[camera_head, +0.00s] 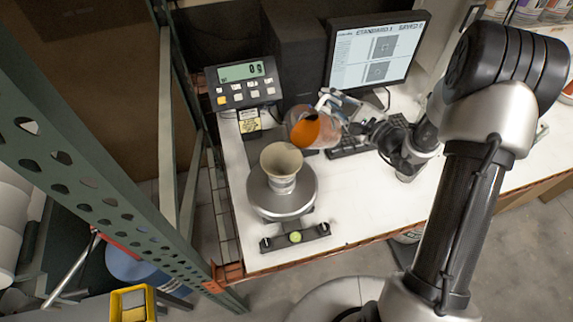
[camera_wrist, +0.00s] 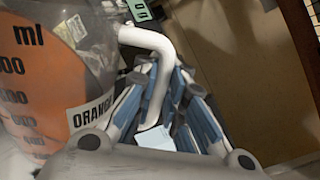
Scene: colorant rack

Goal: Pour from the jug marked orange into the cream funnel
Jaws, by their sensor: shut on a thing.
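The jug marked orange (camera_head: 311,127) is clear, with orange liquid inside, and is held tilted above and to the right of the cream funnel. In the wrist view the jug (camera_wrist: 45,85) shows its ml scale and an ORANGE label (camera_wrist: 91,112). My gripper (camera_head: 343,108) is shut on its white handle (camera_wrist: 160,75). The cream funnel (camera_head: 281,160) stands upright on the round pan of a scale (camera_head: 267,196). No stream of liquid shows between the jug and the funnel. The jug's lip partly faces the funnel side.
The scale display (camera_head: 241,71) reads about 0 g behind the funnel. A green rack post (camera_head: 85,150) rises at the left. White table (camera_head: 370,205) is clear right of the scale.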

